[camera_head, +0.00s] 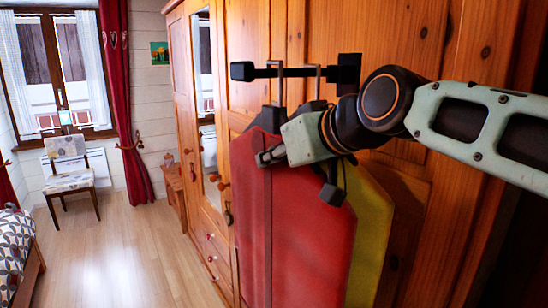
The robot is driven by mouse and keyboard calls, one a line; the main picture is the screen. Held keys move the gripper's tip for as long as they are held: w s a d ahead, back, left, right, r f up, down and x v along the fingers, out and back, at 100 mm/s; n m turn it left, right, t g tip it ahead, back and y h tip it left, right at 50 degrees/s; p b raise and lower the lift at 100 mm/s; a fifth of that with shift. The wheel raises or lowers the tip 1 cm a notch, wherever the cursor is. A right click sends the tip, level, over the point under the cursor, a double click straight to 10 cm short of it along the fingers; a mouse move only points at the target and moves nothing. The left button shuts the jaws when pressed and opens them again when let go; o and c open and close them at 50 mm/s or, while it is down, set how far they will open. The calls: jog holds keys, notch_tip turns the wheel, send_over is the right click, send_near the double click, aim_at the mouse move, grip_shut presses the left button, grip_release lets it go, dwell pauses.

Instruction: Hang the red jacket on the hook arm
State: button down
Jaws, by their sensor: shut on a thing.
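The red jacket (292,235) is a flat, stiff-looking red shape hanging upright in front of the wardrobe. My gripper (300,172) is at its upper part, shut on it, with the fingers against the red surface. The hook arm (262,72) is a black horizontal bar with a block at each end, above the jacket. A grey hanger hook (279,82) at the jacket's top reaches up to the bar; I cannot tell whether it rests on it. A yellow garment (371,235) hangs behind the red one, partly hidden.
The wooden wardrobe (415,30) fills the right side, close behind the garments, with a mirror door (205,90) and protruding knobs. A chair (68,170) stands by the window; a bed (15,250) edges in at left. The wooden floor (120,250) between is clear.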

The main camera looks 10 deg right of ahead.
aim_at(312, 166)
jog(key=c, duration=1.8)
grip_release()
jog(key=shift+r, duration=0.1)
jog(key=shift+c, duration=0.2)
jog(key=shift+o, duration=0.5)
jog(key=shift+s, duration=0.1)
jog(key=v, duration=1.2)
